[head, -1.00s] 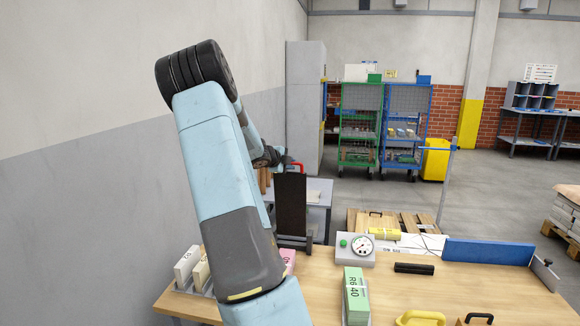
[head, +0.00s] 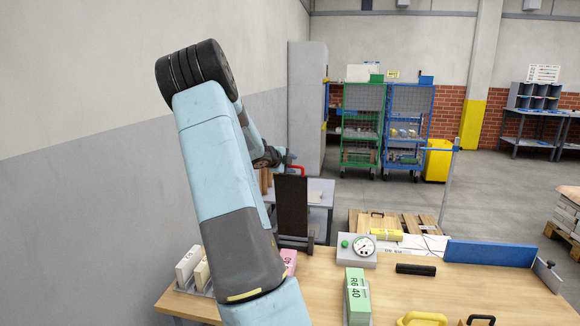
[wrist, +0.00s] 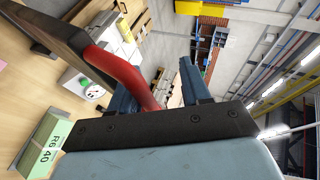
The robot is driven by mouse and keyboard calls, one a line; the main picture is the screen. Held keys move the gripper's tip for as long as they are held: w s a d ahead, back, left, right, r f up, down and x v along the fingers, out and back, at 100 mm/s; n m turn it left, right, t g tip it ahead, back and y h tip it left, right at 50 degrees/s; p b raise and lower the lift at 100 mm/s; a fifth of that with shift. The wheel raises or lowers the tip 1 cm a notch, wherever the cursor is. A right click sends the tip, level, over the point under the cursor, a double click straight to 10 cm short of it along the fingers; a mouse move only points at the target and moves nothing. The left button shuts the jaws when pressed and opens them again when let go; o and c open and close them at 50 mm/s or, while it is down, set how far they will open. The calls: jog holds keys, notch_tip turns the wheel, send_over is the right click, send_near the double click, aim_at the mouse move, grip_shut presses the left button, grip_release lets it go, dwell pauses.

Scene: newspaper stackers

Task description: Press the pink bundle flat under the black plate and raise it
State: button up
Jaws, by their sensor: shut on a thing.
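The pink bundle (head: 290,260) sits on the wooden table in the head view, mostly hidden behind my arm, so I cannot tell whether anything touches its top. A tall black upright panel (head: 292,208) stands just behind it; whether this is the black plate is unclear. A red handle (head: 297,169) shows at its top. My gripper (head: 283,158) is at that handle. The handle joins a dark bar (wrist: 48,28).
A green bundle marked R6 40 (head: 357,295) stands to the right, near a gauge box (head: 356,250) and a black bar (head: 415,269). Pale bundles (head: 190,266) stand at the left. A blue fence (head: 490,252) and a yellow handle (head: 421,319) are at the right.

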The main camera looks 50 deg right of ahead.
jog(key=v, duration=1.3)
jog(key=shift+a, duration=0.2)
jog(key=shift+r, duration=0.1)
jog(key=s+a+r+n+t+y, duration=0.1)
jog(key=s+a+n+y, duration=0.3)
jog(key=s+a+n, duration=0.5)
jog(key=s+a+r+n+t+y, duration=0.1)
jog(key=s+a+n+y, duration=0.3)
jog(key=s+a+n, duration=0.5)
jog(key=s+a+r+n+t+y, duration=0.2)
jog(key=s+a+n+y, duration=0.3)
jog(key=a, duration=2.1)
jog(key=s+r+n, duration=0.1)
jog(key=s+n, duration=0.3)
jog(key=n, duration=0.5)
jog(key=shift+a, duration=0.3)
